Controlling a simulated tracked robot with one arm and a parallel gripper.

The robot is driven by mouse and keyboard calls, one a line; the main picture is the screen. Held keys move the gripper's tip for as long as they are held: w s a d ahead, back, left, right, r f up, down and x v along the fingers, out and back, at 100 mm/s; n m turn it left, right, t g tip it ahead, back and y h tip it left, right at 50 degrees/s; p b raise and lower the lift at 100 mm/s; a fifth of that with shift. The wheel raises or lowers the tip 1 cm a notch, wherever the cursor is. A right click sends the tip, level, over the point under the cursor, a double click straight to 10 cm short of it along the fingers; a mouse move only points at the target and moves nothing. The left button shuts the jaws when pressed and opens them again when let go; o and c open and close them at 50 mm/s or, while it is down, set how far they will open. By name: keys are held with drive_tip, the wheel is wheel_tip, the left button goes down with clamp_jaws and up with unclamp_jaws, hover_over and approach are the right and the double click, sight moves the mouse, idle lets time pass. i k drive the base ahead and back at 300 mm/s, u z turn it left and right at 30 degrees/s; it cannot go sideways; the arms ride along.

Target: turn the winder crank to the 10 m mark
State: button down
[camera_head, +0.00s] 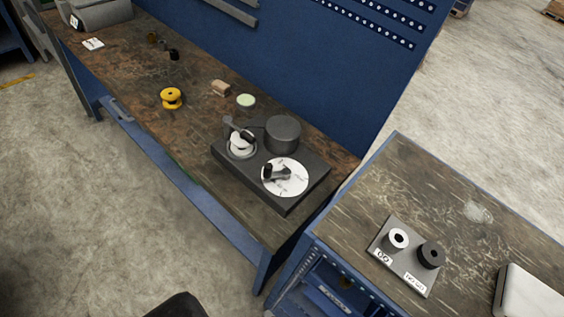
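The winder (303,196) is a dark flat box on the brown workbench, near its right end. A round white dial (293,186) with dark marks lies on its top, with a dark crank (276,173) across it. The crank's black knob is toward the dial's left. The marks are too small to read, so I cannot tell which one the crank is at. A white spool (241,145) and a dark grey drum (282,134) sit behind the dial. A dark rounded piece, probably my gripper (180,306), shows at the bottom edge, well away from the winder; its fingers are not distinguishable.
A yellow spool (171,98), a wooden block (220,88) and a pale green-topped tin (246,101) stand on the bench. A blue panel (330,70) rises behind. A second table at right holds a plate (405,264) with white and black spools. Open floor lies front left.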

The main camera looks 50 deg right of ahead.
sight(284, 174)
drive_tip(key=z, duration=3.2)
drive_tip(key=k, duration=1.6)
drive_tip(key=u, duration=1.5)
drive_tip(key=i, duration=0.8)
